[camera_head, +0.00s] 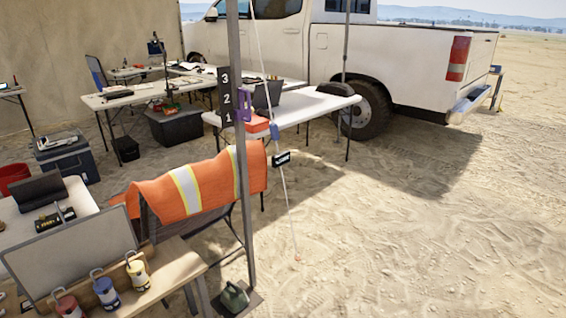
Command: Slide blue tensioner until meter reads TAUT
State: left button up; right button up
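A thin pale guy rope (286,195) runs from the top of the picture down to the sand, where it ends at a small reddish spot. The small blue tensioner (275,131) sits on this rope, just right of an orange-red box in the picture. A small black meter (281,159) with a light label hangs on the rope a little below the tensioner; its text is too small to read for certain. Neither of my grippers is in view, and nothing touches the tensioner.
A grey metal pole (242,170) stands left of the rope, with a black 3-2-1 plate (226,95) and a purple clip (244,105). An orange vest (190,190) drapes a chair. A bench with lanterns (137,273) is front left. Sand at right is open.

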aim_at(274, 129)
jog(key=i+l+u, duration=0.15)
jog(key=i+l, duration=0.6)
jog(key=i, duration=0.2)
jog(key=i+l+u, duration=0.15)
jog(key=i+l, duration=0.7)
jog(key=i+l+u, duration=0.15)
jog(key=i+l, duration=0.7)
jog(key=l, duration=0.15)
